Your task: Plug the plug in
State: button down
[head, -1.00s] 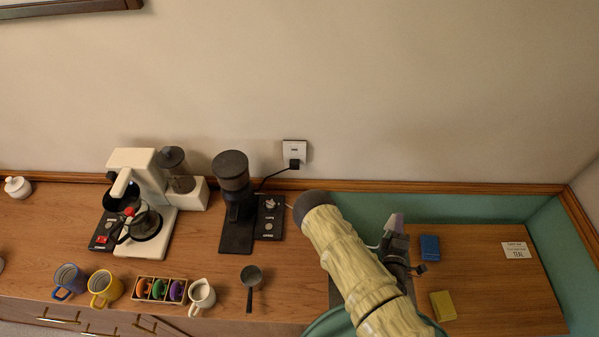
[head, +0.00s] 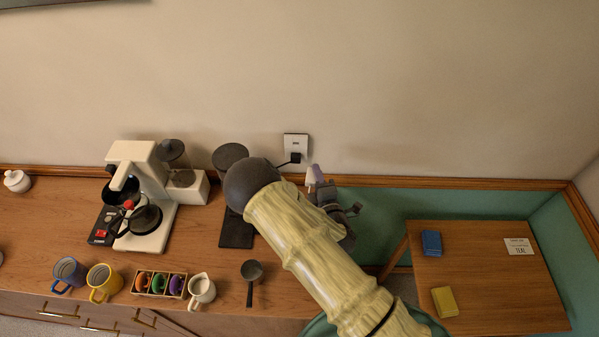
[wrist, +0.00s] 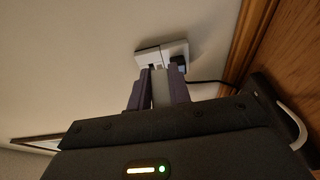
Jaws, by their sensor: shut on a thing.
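A white wall socket plate (head: 296,141) is on the wall above the counter; it also shows in the wrist view (wrist: 151,56). A black plug (head: 295,158) sits in its lower right part, with a dark cord running left. My gripper (head: 314,176) is just right of and below the socket in the head view. In the wrist view its purple-grey fingers (wrist: 160,84) are shut on a pale plug (wrist: 160,92), which points at the socket beside the black plug. I cannot tell whether the held plug touches the socket. Its front end is hard to see.
A coffee machine (head: 134,170) and a partly hidden dark grinder (head: 236,234) stand on the wooden counter (head: 60,215). Mugs, a small crate and a jug line its front. A lower wooden table (head: 490,285) at right holds blue and yellow blocks. A wooden rail runs below the socket.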

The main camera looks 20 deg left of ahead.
jog(key=shift+n+g+y, duration=0.4)
jog(key=shift+n+y, duration=0.2)
jog(key=shift+y, duration=0.3)
jog(key=a, duration=0.1)
jog(key=s+a+r, duration=0.1)
jog(key=a, duration=0.1)
jog(key=a+r, duration=0.1)
jog(key=shift+s+a+r, duration=0.25)
jog(key=shift+a, duration=0.15)
jog(key=shift+w+a+b, duration=0.2)
jog(key=shift+w, duration=0.7)
jog(key=shift+w+a+b, duration=0.25)
jog(key=shift+w, duration=0.7)
jog(key=shift+w+a+b, duration=0.2)
jog(key=shift+w, duration=0.7)
jog(key=shift+b, duration=0.55)
jog(key=shift+w+a, duration=0.15)
jog(key=shift+w, duration=0.7)
jog(key=shift+r+b, duration=0.1)
jog(key=shift+b, duration=0.8)
dwell(1.2)
